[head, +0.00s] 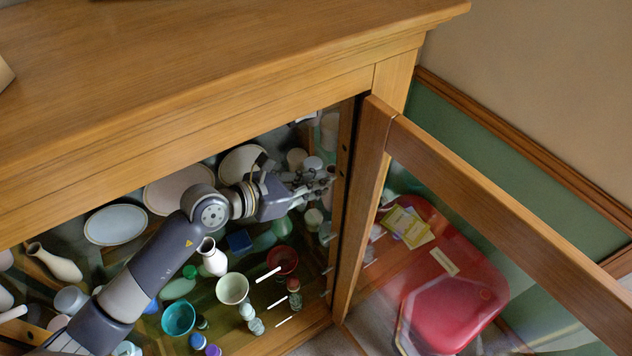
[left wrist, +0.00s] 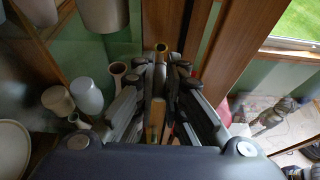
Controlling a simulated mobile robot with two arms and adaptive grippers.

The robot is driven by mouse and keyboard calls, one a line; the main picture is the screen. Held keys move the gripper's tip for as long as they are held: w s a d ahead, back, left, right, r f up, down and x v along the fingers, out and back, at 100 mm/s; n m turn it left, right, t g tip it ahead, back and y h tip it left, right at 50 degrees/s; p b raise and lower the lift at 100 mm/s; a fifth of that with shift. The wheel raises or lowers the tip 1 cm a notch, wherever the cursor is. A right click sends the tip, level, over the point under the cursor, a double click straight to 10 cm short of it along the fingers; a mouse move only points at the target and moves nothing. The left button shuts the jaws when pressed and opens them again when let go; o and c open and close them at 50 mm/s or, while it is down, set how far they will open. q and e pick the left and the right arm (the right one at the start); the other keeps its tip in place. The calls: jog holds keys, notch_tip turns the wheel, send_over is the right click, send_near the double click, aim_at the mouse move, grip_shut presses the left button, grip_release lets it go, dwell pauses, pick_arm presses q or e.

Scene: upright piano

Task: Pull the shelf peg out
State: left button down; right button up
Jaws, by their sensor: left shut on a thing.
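My left gripper (head: 326,178) reaches into the open glass-front cabinet, close to the inner face of its right side post. In the left wrist view its fingers (left wrist: 160,75) are closed together. The brass-coloured round end of the shelf peg (left wrist: 161,47) shows right at the fingertips, in front of the wooden post. The fingers hide the rest of the peg, so I cannot tell how deep it sits. In the head view the peg is too small and hidden to make out. My right gripper is in neither view.
The wooden cabinet top (head: 200,60) overhangs the opening. The glazed door (head: 480,180) stands open at right, with a red object (head: 450,310) seen through it. Plates (head: 116,225), a white vase (head: 213,258), a cream bowl (head: 232,288) and a teal bowl (head: 178,318) crowd around my arm.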

pick_arm(q)
notch_tip(320, 180, up, 6)
jog(key=s+a+p, duration=0.1)
jog(key=a+p, duration=0.1)
jog(key=p, duration=0.3)
jog(key=shift+s+a, duration=0.15)
jog(key=shift+s, duration=0.25)
dwell(0.4)
dwell(0.3)
